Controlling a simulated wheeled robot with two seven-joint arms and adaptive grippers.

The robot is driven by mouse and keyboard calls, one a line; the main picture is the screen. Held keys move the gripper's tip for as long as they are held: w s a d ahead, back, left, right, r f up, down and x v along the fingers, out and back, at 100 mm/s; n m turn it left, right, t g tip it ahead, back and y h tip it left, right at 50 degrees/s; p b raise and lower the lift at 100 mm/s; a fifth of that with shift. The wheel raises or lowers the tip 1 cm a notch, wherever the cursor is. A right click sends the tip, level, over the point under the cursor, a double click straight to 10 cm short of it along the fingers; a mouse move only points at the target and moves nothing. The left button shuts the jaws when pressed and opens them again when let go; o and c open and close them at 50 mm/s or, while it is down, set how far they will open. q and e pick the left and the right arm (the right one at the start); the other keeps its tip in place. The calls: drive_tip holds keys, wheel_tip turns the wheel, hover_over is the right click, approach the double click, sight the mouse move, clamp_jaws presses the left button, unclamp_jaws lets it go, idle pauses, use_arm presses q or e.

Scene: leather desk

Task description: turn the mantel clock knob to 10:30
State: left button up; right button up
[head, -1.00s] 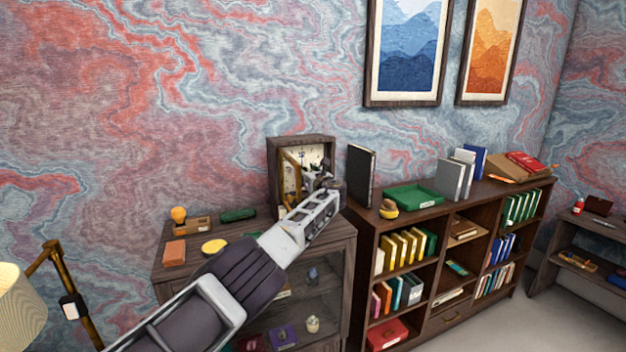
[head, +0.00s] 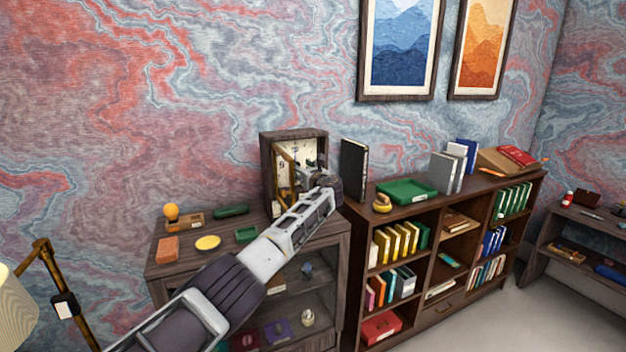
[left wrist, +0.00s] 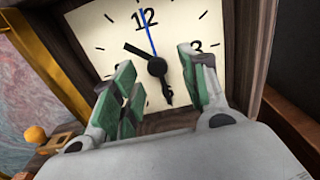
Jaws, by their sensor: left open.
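The mantel clock (head: 265,165) stands on the dark cabinet, with a wooden case, a cream face and an open gold-framed door at its left. In the left wrist view its clock face (left wrist: 105,35) fills the upper part. One black hand points between 10 and 11, a dark hand or shape points down toward 6, and a thin blue hand points near 12. My left gripper (left wrist: 157,62) is open and empty, its green-padded fingers on either side of the dial centre. In the head view the left gripper (head: 312,176) is in front of the clock. I cannot make out a separate knob. My right gripper is out of view.
The cabinet top (head: 190,262) holds an orange block (head: 167,248), a yellow disc (head: 207,243) and green items left of the clock. A black binder (head: 353,170) stands close to its right.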

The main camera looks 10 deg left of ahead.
use_arm(q)
drive_tip(key=shift+s, duration=0.25)
drive_tip(key=v, duration=1)
idle(0.7)
drive_tip(key=shift+f, duration=0.1)
